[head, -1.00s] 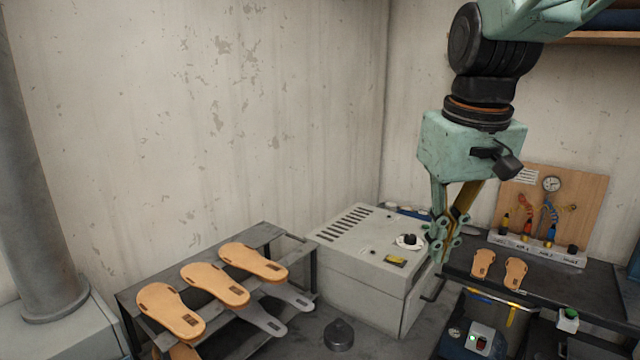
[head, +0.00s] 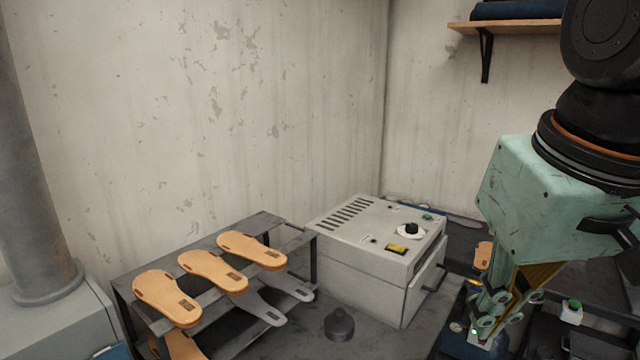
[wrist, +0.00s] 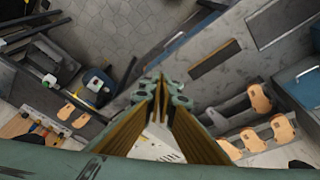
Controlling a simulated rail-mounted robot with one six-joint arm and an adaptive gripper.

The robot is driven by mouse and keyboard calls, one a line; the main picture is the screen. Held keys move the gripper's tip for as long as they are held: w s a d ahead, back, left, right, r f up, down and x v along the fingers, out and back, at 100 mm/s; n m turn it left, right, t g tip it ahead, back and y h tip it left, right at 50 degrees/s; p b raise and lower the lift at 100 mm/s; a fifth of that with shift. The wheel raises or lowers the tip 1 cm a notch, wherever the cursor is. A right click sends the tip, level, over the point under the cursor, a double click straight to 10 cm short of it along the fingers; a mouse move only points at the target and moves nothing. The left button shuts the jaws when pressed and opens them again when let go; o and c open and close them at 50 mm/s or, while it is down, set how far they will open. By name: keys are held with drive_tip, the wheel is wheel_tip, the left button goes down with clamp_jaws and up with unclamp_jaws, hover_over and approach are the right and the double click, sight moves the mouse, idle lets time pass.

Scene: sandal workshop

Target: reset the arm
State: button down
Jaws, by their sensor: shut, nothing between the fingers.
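My gripper (head: 487,326) hangs pointing down at the lower right of the head view, in front of the right-hand bench. In the wrist view my gripper (wrist: 163,84) shows its two fingers brought together at the tips, with nothing between them. It is apart from the grey machine box (head: 372,262) on its left. My wrist and the green gripper body hide much of the bench behind.
A dark rack (head: 263,222) with several tan soles (head: 213,270) stands at left. A dark knobbed weight (head: 339,325) sits before the box. A small tan sole (head: 483,254) partly shows behind my gripper. A shelf (head: 510,27) hangs at upper right.

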drive_tip(key=s+f+b, duration=0.1)
drive_tip(key=s+f, duration=0.3)
drive_tip(key=s, duration=0.3)
drive_tip(key=shift+s+m+t+b, duration=0.3)
drive_tip(key=shift+s+b, duration=0.05)
drive_tip(key=shift+s, duration=0.05)
idle(0.9)
